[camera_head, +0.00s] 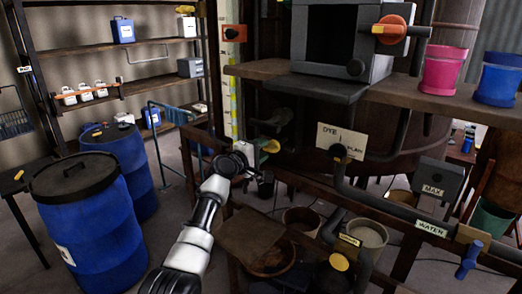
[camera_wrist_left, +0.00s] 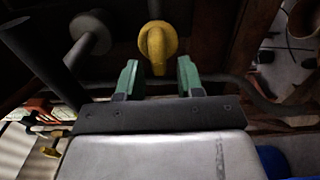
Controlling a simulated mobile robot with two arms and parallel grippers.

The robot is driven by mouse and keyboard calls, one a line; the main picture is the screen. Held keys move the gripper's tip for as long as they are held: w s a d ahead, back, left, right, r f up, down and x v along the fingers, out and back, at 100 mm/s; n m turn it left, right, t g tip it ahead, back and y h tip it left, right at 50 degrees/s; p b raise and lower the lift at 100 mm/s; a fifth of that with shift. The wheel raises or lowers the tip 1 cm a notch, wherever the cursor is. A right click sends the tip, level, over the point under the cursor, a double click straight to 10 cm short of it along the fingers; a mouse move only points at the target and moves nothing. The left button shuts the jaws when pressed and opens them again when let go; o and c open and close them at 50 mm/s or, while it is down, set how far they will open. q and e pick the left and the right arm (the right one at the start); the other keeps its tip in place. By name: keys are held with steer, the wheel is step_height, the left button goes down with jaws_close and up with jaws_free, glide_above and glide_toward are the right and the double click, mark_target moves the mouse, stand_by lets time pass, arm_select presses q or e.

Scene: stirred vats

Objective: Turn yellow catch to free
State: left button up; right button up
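The yellow catch (camera_wrist_left: 157,44) is a rounded knob on a dark stem, in the upper middle of the left wrist view. My left gripper (camera_wrist_left: 158,74) has its two green fingers apart, one on each side of the catch's lower end, with a visible gap on both sides. In the head view the yellow catch (camera_head: 271,146) shows small at the tip of my left gripper (camera_head: 262,150), in front of the dark vat frame. The gripper partly hides it there. Contact cannot be told. My right gripper is in neither view.
An orange handle (camera_head: 390,30) sits on the grey box above. A pink bucket (camera_head: 442,70) and a blue bucket (camera_head: 497,78) stand on the shelf at right. Pipes with a yellow knob (camera_head: 339,262) and a blue handle (camera_head: 468,261) run below. Blue drums (camera_head: 93,232) stand left.

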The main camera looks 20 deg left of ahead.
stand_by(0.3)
arm_select(q)
steer(key=b+v, duration=0.2)
steer(key=v, duration=0.8)
steer(key=shift+s+a, duration=0.15)
steer(key=shift+s, duration=0.25)
